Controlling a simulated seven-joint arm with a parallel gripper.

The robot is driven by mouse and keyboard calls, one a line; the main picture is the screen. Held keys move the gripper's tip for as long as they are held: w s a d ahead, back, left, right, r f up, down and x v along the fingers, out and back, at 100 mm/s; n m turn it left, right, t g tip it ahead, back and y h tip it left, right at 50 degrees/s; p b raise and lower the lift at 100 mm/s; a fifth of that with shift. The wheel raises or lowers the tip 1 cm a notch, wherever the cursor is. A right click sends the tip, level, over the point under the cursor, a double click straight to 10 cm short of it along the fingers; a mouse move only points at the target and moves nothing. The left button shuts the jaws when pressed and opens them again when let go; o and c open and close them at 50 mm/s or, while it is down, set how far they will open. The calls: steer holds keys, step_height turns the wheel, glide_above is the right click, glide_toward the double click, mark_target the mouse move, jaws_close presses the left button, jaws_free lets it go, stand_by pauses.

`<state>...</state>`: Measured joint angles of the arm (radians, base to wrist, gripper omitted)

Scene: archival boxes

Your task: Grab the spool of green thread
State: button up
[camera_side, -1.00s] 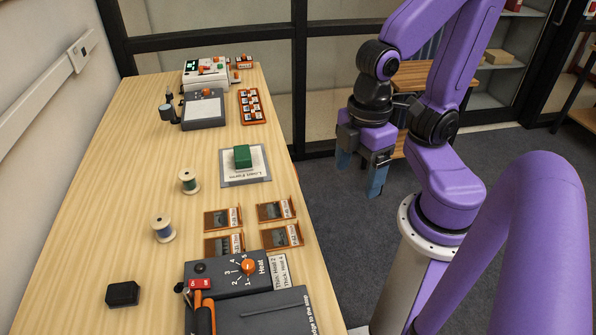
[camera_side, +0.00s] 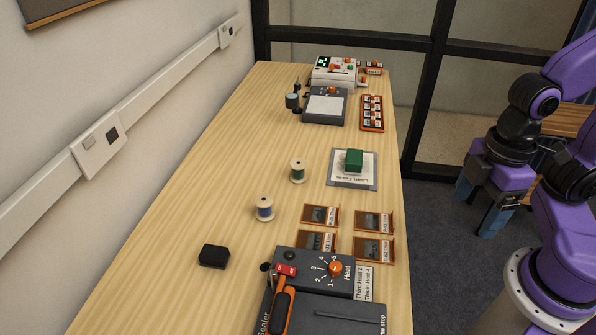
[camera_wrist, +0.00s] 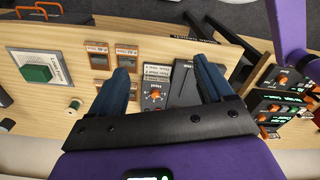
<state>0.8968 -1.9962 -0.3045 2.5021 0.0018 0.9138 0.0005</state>
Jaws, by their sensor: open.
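The spool of green thread (camera_side: 298,171) stands upright on the wooden table, left of the loan form. It also shows at the left of the wrist view (camera_wrist: 74,106), outside the space between my fingers. A spool of blue thread (camera_side: 264,208) stands a little nearer the camera. My gripper (camera_side: 480,207) hangs past the table's right edge, apart from both spools. In the wrist view its two blue fingers (camera_wrist: 160,66) are spread wide with nothing held between them.
A green block (camera_side: 354,160) rests on the loan form sheet (camera_side: 341,176). Several framed slides (camera_side: 321,215) lie near the heat sealer (camera_side: 318,266). A black box (camera_side: 213,256) sits at the near left. Devices (camera_side: 325,106) stand at the far end. The table's left middle is clear.

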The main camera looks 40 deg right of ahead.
steer(key=shift+o, duration=0.2)
steer(key=shift+w, duration=0.1)
stand_by(0.4)
steer(key=w+a+f+n+t+h, duration=0.2)
steer(key=w+f+n+h, duration=0.15)
steer(key=w, duration=0.65)
steer(key=w+a+f+n+t+h, duration=0.2)
steer(key=w+n+t+h, duration=0.15)
steer(key=w, duration=0.65)
steer(key=n+t, duration=0.5)
steer(key=n, duration=0.5)
glide_toward(298, 169)
steer(key=shift+h, duration=0.3)
steer(key=x, duration=0.7)
steer(key=shift+w+d+f, duration=0.15)
steer(key=shift+d+f, duration=0.05)
steer(key=shift+d, duration=0.1)
steer(key=shift+a+x, duration=0.1)
steer(key=shift+x, duration=1.2)
steer(key=shift+a+x, duration=0.15)
steer(key=shift+x, duration=1.15)
steer(key=shift+f, duration=0.15)
steer(key=c, duration=1)
